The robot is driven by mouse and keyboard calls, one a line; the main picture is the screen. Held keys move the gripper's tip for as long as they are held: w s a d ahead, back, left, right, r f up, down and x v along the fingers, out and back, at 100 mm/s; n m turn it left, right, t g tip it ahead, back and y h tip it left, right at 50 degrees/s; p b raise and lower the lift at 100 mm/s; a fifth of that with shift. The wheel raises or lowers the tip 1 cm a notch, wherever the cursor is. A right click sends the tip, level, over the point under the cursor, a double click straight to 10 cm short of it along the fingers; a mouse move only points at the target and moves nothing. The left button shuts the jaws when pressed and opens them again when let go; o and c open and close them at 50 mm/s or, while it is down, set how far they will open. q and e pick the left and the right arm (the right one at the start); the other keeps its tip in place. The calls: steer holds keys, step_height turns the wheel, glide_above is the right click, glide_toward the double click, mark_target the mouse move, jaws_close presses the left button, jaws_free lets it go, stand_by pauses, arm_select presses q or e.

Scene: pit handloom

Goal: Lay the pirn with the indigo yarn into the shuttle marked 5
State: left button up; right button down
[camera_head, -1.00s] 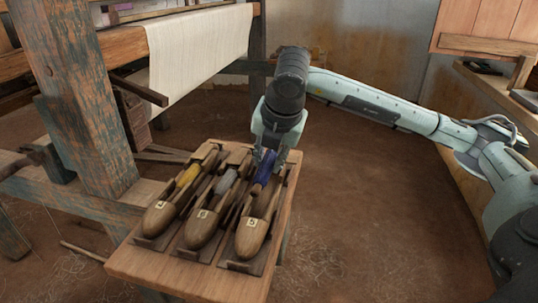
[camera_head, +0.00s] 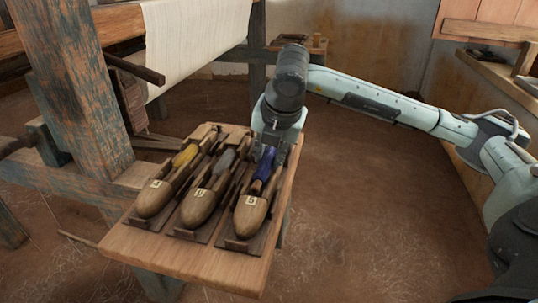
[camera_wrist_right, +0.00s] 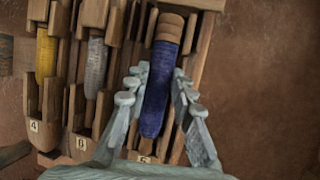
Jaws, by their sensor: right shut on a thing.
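The pirn with indigo yarn (camera_head: 264,166) is between the fingers of my right gripper (camera_head: 263,149). In the right wrist view the indigo pirn (camera_wrist_right: 160,88) lies lengthwise along the slot of the shuttle marked 5, its ringed wooden butt at the far end. The gripper's fingers (camera_wrist_right: 155,95) are shut on its sides. The shuttle marked 5 (camera_head: 249,217) is the rightmost of three on the bench. The pirn is at or just above its slot; whether it rests on the bottom is hidden by the gripper. My left gripper is not in view.
Left of it stand a middle shuttle (camera_head: 198,208) with a grey pirn and the shuttle marked 4 (camera_head: 153,198) with a yellow pirn. All are on a wooden bench (camera_head: 190,262). The loom post (camera_head: 85,100) rises at left; floor right of the bench is clear.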

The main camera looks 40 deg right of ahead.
mark_target(270, 157)
stand_by(0.4)
steer(key=c, duration=1.2)
jaws_free()
steer(key=shift+r+p, duration=2.35)
steer(key=shift+r, duration=1.65)
